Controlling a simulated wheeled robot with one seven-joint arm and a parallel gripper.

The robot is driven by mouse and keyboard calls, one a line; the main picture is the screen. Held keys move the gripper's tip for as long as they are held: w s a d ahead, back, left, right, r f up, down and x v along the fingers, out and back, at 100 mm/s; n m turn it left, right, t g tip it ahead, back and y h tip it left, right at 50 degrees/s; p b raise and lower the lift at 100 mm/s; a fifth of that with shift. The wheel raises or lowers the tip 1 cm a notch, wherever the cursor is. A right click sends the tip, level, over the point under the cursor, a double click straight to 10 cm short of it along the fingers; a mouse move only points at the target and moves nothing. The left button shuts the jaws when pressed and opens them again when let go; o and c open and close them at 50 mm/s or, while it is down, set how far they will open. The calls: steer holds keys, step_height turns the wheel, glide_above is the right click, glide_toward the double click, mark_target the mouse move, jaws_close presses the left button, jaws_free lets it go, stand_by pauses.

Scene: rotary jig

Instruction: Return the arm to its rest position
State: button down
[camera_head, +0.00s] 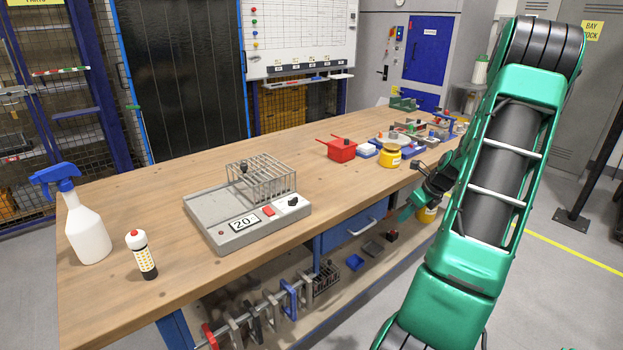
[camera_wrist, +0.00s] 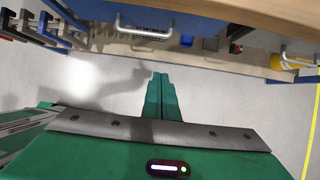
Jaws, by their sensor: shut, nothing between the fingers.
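My green arm (camera_head: 480,200) stands at the right of the head view, its upper part raised and its wrist bent down beside the bench's front edge. My gripper (camera_head: 393,222) is small in that view, off the front of the bench near the blue drawer. In the wrist view, the two green fingers of my gripper (camera_wrist: 157,76) lie together, pointing at the lower shelf and floor, with nothing between them. A grey device with a wire cage and a "20" display (camera_head: 245,215) sits on the wooden bench (camera_head: 180,185), apart from my gripper.
A spray bottle (camera_head: 88,230) and a small shaker bottle (camera_head: 141,255) stand at the bench's left end. A red box (camera_head: 342,150) and a yellow pot (camera_head: 390,157) stand farther back. The lower shelf holds clamps (camera_head: 270,310) and a blue bin (camera_head: 355,262). Floor at right is mostly clear.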

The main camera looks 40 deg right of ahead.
steer(key=shift+a, duration=0.1)
steer(key=s+a+r+n+g, duration=0.25)
steer(key=a+r+n, duration=0.35)
steer(key=a+n, duration=0.3)
steer(key=s+a+r+n+g, duration=0.1)
steer(key=s+a+r+n, duration=0.2)
steer(key=a+r+n, duration=0.5)
steer(key=s+a+r+n+g, duration=0.1)
steer(key=s+a+n, duration=1)
steer(key=s+a, duration=0.3)
steer(key=shift+a+r+n+g, duration=0.25)
steer(key=shift+a+n+g, duration=0.15)
steer(key=shift+a, duration=0.65)
steer(key=shift+s, duration=0.1)
